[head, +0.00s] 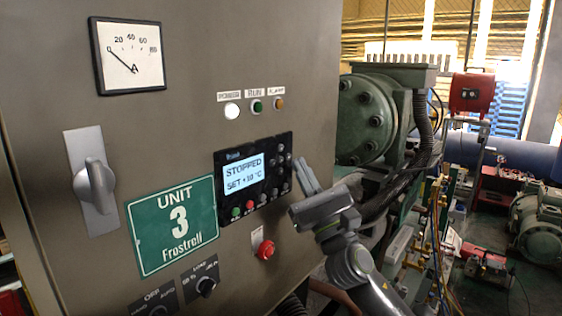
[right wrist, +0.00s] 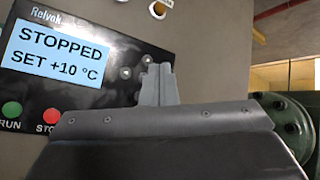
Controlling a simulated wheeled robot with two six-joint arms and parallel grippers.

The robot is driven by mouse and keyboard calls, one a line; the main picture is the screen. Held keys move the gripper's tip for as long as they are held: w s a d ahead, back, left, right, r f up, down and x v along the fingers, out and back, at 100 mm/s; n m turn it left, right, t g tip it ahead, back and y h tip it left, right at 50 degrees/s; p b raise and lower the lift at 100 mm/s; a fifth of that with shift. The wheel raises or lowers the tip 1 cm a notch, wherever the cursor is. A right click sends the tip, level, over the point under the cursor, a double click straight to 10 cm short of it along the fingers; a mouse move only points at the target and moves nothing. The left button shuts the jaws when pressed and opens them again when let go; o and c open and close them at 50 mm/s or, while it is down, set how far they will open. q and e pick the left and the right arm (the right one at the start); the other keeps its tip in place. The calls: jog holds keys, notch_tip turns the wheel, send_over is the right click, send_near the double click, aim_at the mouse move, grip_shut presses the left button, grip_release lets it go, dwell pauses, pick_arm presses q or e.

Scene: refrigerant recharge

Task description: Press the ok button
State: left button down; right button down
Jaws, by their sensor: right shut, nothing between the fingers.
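The black controller panel (head: 231,203) is on the grey cabinet front; its lit display (head: 243,174) reads "STOPPED, SET +10 °C". Small round grey buttons sit right of the display, one of them (right wrist: 125,73) showing in the right wrist view. Their labels are too small to read, so I cannot tell which is ok. My right gripper (head: 301,160) is shut and empty, just right of the panel. In the right wrist view its fingertips (right wrist: 158,68) overlap the button area and hide part of it. I cannot tell whether they touch. My left gripper is not in view.
Green RUN (right wrist: 12,110) and red STOP (right wrist: 50,116) buttons line the panel's lower edge. A red knob (head: 265,250) protrudes below it. Indicator lamps (head: 256,106) are above. A rotary handle (head: 97,186) is at left. A green compressor (head: 375,118) and hoses stand right of the cabinet.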

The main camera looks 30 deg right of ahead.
jog(key=s, duration=0.1)
jog(key=s+d, duration=0.1)
jog(key=s, duration=0.1)
jog(key=shift+s+d+h+b, duration=0.25)
jog(key=shift+h+b, duration=0.05)
jog(key=shift+b, duration=0.1)
dwell(0.5)
